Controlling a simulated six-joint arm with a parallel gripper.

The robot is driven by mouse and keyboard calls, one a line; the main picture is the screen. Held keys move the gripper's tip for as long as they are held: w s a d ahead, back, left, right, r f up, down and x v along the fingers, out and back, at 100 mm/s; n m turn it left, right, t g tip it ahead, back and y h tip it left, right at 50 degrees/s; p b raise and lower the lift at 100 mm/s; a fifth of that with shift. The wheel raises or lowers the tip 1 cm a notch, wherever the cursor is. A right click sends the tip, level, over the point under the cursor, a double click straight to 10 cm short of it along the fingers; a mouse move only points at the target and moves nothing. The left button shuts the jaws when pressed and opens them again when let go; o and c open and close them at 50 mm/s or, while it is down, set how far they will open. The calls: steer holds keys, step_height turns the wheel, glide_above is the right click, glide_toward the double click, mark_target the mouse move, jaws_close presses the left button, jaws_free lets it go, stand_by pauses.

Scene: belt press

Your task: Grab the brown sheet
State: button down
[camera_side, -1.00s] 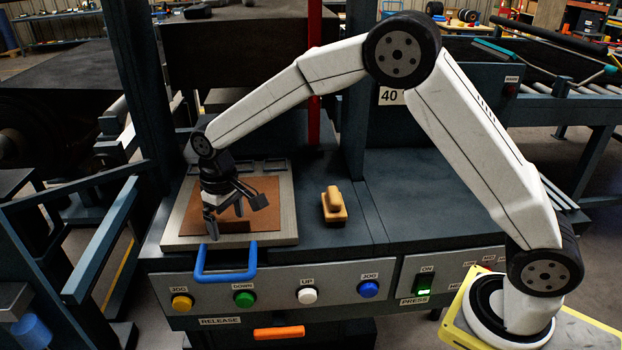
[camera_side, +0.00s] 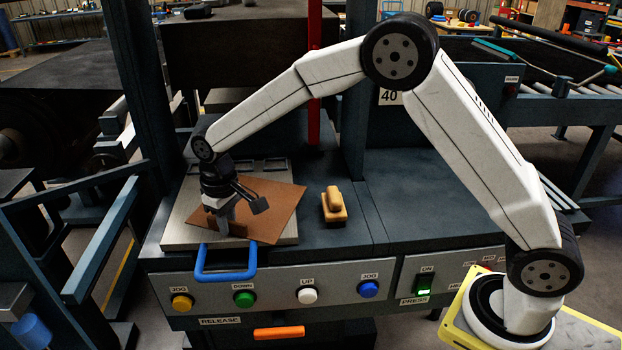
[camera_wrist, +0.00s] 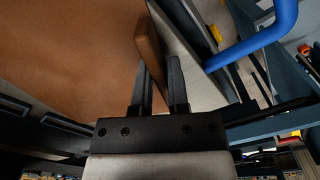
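The brown sheet (camera_side: 262,212) is in the side view over the pale metal plate (camera_side: 182,226). It is turned askew to the plate, and its right and front corners reach past the plate's edges. It seems raised off the plate, but the gap is hard to judge. My gripper (camera_side: 226,230) is at the sheet's left part, pointing down. In the wrist view, the sheet (camera_wrist: 65,50) fills the upper left. A raised brown strip (camera_wrist: 148,45) at its edge runs between the two fingers (camera_wrist: 161,75), which look shut on it.
A blue handle (camera_side: 226,276) sticks out at the plate's front, close below my gripper. A wooden-handled block (camera_side: 334,205) stands right of the plate. The button panel (camera_side: 335,290) lies in front. A dark upright post (camera_side: 140,90) rises behind left.

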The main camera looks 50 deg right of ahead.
steer(key=shift+r, duration=0.15)
stand_by(0.3)
steer(key=shift+r, duration=1.85)
